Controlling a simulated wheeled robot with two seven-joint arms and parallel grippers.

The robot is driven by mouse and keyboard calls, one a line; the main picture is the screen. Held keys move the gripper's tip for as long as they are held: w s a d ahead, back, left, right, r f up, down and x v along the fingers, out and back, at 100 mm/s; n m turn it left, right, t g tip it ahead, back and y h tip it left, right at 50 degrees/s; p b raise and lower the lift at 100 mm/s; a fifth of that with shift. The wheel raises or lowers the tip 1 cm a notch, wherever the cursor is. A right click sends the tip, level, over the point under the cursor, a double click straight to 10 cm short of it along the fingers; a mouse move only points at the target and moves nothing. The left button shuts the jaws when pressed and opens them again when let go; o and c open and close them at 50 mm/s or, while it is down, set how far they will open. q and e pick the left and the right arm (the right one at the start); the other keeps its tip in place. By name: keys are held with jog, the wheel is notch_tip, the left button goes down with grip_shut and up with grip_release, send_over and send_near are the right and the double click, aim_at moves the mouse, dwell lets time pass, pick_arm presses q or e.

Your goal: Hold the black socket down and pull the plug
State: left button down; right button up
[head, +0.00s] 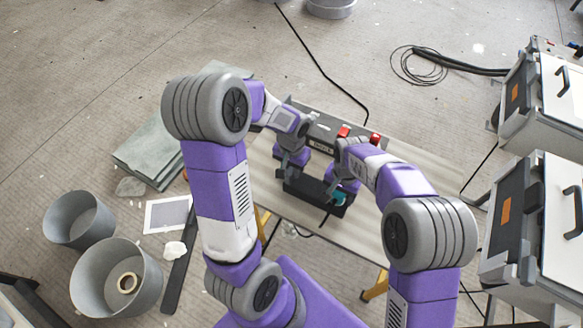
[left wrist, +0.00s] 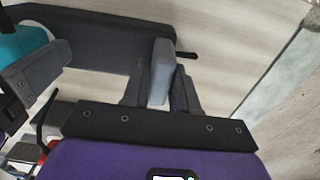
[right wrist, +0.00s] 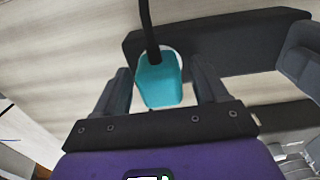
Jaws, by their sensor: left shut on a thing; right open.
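The black socket (head: 309,190) is a long dark bar on the pale work board, and it shows in the left wrist view (left wrist: 90,35) and the right wrist view (right wrist: 225,42). My left gripper (head: 284,173) is at its left end, shut on an upright grey block (left wrist: 160,72) at the bar. The teal plug (right wrist: 158,84) is at the bar's other end, with a black cord leading away from it. My right gripper (right wrist: 161,88) is open, its fingers on either side of the plug with gaps showing. The plug's join with the socket is partly hidden.
A dark unit with red parts (head: 375,139) stands behind the socket on the board (head: 410,165). White cases (head: 548,210) stand at the right. Grey buckets (head: 90,280) and slabs (head: 140,160) lie on the floor at the left.

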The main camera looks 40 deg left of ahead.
dwell(0.8)
grip_shut()
jog(key=shift+r, duration=3)
jog(key=shift+r, duration=0.15)
jog(key=shift+r, duration=2.4)
pick_arm(q)
jog(key=c, duration=0.8)
grip_release()
jog(key=shift+r, duration=0.1)
